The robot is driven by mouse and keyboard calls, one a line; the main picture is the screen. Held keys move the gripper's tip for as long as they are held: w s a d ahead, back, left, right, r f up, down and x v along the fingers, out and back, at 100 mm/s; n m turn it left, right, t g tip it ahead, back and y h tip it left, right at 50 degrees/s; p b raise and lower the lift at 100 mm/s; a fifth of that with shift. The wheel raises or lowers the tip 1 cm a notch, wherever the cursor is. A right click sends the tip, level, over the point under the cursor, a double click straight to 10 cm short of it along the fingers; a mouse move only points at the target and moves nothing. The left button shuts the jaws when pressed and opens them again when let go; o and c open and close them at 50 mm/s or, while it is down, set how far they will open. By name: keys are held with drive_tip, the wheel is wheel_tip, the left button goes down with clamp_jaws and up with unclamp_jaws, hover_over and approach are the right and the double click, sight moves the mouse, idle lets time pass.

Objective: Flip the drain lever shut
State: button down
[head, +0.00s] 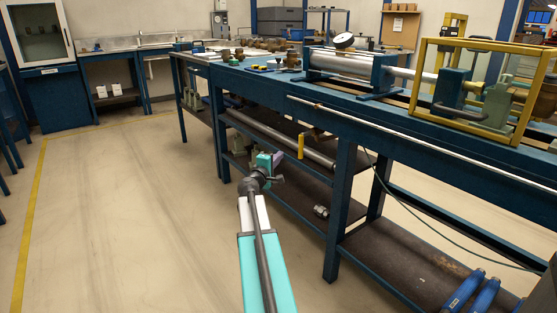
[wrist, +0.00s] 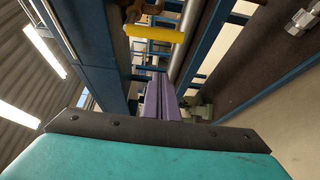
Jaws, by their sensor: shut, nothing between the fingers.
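The drain lever (head: 301,147) is a short yellow handle under the front edge of the long blue bench. It hangs roughly straight down beside a brass-coloured valve (head: 318,134). In the wrist view the yellow lever (wrist: 154,33) lies across the top middle, with the brownish valve fitting (wrist: 136,10) at its left end. My gripper (head: 278,159) is left of and slightly below the lever in the head view. Its purple fingers (wrist: 160,98) are together and empty. In the wrist view they point toward the area just below the lever, apart from it.
A grey pipe (head: 285,140) runs along the bench beneath the lever. A lower shelf (head: 290,187) holds a metal fitting (head: 321,211). A bench leg (head: 342,200) stands right of my gripper. The floor (head: 130,210) to the left is clear.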

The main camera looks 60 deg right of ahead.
drive_tip(key=shift+b+x, duration=0.95)
drive_tip(key=shift+x, duration=3.3)
drive_tip(key=shift+s+a+b, duration=0.15)
drive_tip(key=shift+s+b, duration=0.2)
drive_tip(key=shift+s, duration=0.65)
drive_tip(key=shift+s+a+b, duration=0.15)
drive_tip(key=shift+s+b, duration=0.15)
drive_tip(key=shift+s, duration=0.75)
drive_tip(key=shift+w+a+r+p, duration=0.1)
drive_tip(key=shift+p, duration=0.3)
drive_tip(key=shift+p, duration=0.4)
